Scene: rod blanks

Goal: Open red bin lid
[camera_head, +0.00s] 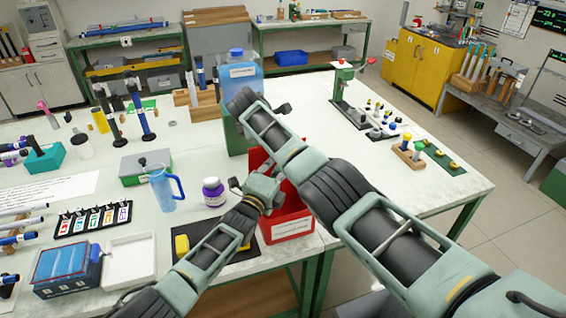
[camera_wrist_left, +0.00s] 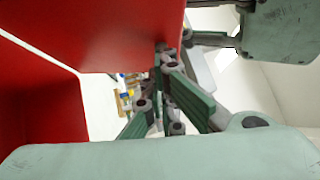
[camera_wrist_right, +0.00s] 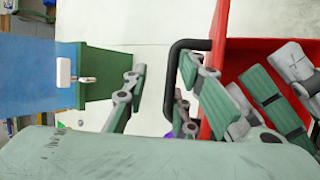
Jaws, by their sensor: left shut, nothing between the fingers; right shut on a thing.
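The red bin (camera_head: 291,226) stands near the table's front edge, a white label on its front. A red panel (camera_head: 257,158) rises at its back and looks like the raised lid; the arms cover part of it. My left gripper (camera_head: 237,184) is shut and empty at the bin. In the left wrist view its fingers (camera_wrist_left: 165,58) are close to a red panel (camera_wrist_left: 110,30). In the right wrist view my right gripper (camera_wrist_right: 162,80) is shut on the black handle (camera_wrist_right: 176,62) on the red bin's edge. The head view hides its fingers behind my arm.
A blue jug (camera_head: 238,70) on a green stand is behind the bin. A purple-labelled jar (camera_head: 213,192) and a blue pitcher (camera_head: 162,188) stand left of it. A black mat (camera_head: 190,258) with yellow pieces lies in front. The table right of my arm has free room.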

